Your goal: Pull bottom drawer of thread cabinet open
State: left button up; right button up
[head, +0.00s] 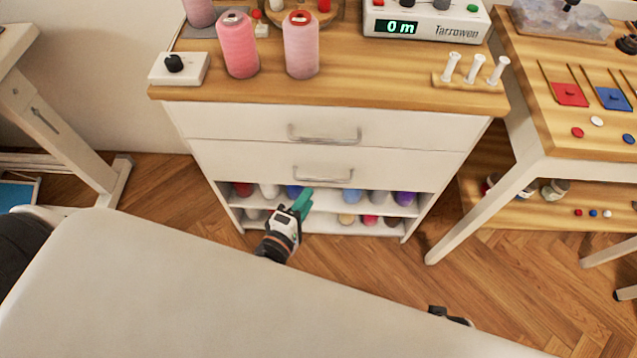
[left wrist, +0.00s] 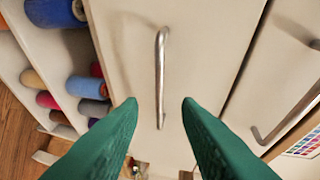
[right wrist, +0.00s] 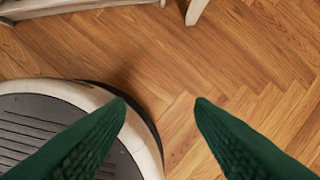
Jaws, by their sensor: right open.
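The white thread cabinet (head: 185,165) has a wooden top, two drawers and open shelves below. The bottom drawer (head: 240,165) looks closed, with a metal bar handle (head: 323,175). My left gripper (head: 304,198) is just in front of and below that handle. In the left wrist view its green fingers (left wrist: 158,103) are apart, with the handle (left wrist: 160,75) lying lengthwise between the tips, neither finger visibly touching it. My right gripper (right wrist: 160,102) is open and empty above the floor.
Thread spools (head: 404,197) lie on the shelves under the drawers. A wooden workbench (head: 560,140) stands at the right. Bare parquet floor (head: 480,270) shows between.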

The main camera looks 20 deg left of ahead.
pick_arm(q)
jog(key=x, duration=0.6)
jog(key=shift+w, duration=0.25)
grip_shut()
